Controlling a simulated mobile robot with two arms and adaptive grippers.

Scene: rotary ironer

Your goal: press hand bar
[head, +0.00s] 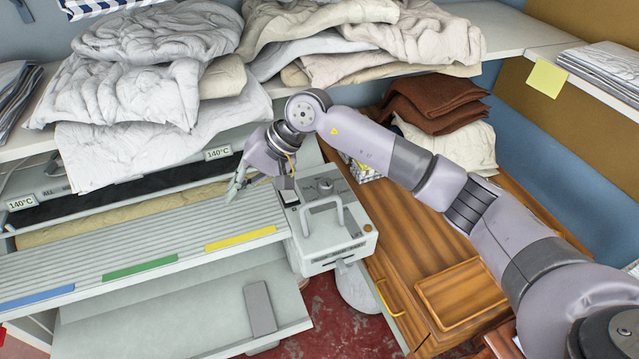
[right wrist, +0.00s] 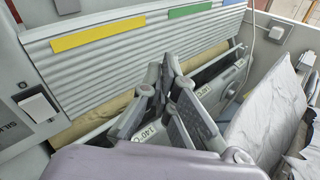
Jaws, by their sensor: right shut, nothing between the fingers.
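The rotary ironer has a ribbed grey feed board (head: 150,246) with blue, green and yellow strips. Behind it run a beige padded roller (head: 110,221) and a long dark bar (head: 120,192) with 140°C labels. I cannot tell for certain which part is the hand bar. A grey control box (head: 335,240) with a loop handle (head: 322,208) stands at the ironer's right end. My right gripper (head: 236,190) is shut and empty above the roller gap near this end. In the right wrist view its fingers (right wrist: 165,95) partly hide the roller and a 140°C label. My left gripper is out of view.
White bedding (head: 150,95) hangs from the shelf above the ironer's back, close to my gripper. A wooden cabinet (head: 425,240) stands right of the control box. A grey plate (head: 260,308) lies below the feed board.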

